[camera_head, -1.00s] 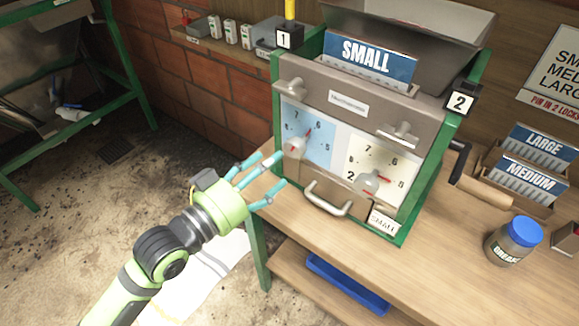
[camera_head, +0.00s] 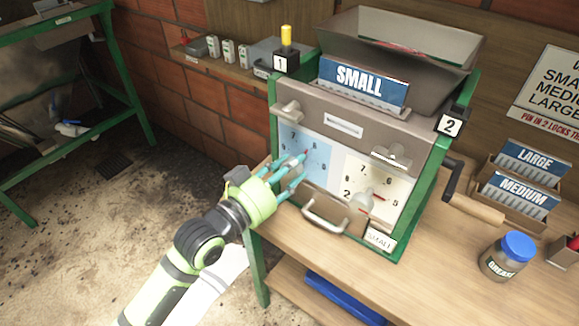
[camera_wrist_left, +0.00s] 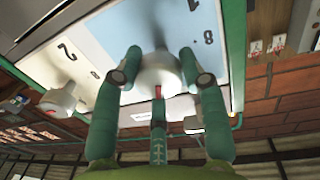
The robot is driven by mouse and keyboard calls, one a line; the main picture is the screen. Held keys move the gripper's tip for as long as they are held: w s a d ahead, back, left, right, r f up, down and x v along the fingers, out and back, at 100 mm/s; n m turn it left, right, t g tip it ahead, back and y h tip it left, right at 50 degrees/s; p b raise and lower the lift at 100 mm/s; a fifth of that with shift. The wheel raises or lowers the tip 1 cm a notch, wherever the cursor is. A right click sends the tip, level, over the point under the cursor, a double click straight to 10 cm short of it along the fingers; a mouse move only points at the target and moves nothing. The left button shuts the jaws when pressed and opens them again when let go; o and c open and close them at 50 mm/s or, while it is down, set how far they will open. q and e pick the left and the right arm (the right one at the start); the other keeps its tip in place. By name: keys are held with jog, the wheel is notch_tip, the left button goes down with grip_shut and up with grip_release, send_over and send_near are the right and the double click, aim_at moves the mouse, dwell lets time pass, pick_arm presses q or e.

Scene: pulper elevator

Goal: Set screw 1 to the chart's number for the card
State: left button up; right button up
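The SMALL card (camera_head: 358,82) stands in the holder on top of the machine's front. Screw 1's knob (camera_wrist_left: 158,72) sits on the pale blue dial (camera_head: 319,150), under the black 1 tag (camera_head: 280,63). My left gripper (camera_head: 297,168) has its fingers spread around this knob; the wrist view shows one on each side and one below. Whether they touch it is unclear. The knob's red pointer is partly hidden, so its number is not clear. The chart (camera_head: 548,90) hangs at the right; its numbers are outside the frame. My right gripper is not in view.
Screw 2's knob (camera_head: 362,203) is on the cream dial beside it. A handle (camera_head: 326,213) juts out below the dials. A crank (camera_head: 473,204), LARGE (camera_head: 535,158) and MEDIUM (camera_head: 520,190) cards and a grease jar (camera_head: 508,257) are to the right.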

pick_arm(q)
jog(key=shift+c, duration=1.3)
jog(key=shift+r+m+p, duration=0.2)
jog(key=shift+m+p, duration=0.2)
jog(key=shift+m, duration=0.1)
jog(key=shift+f, duration=0.1)
jog(key=o, duration=1.2)
jog(key=shift+c, duration=0.2)
jog(key=v, duration=1.2)
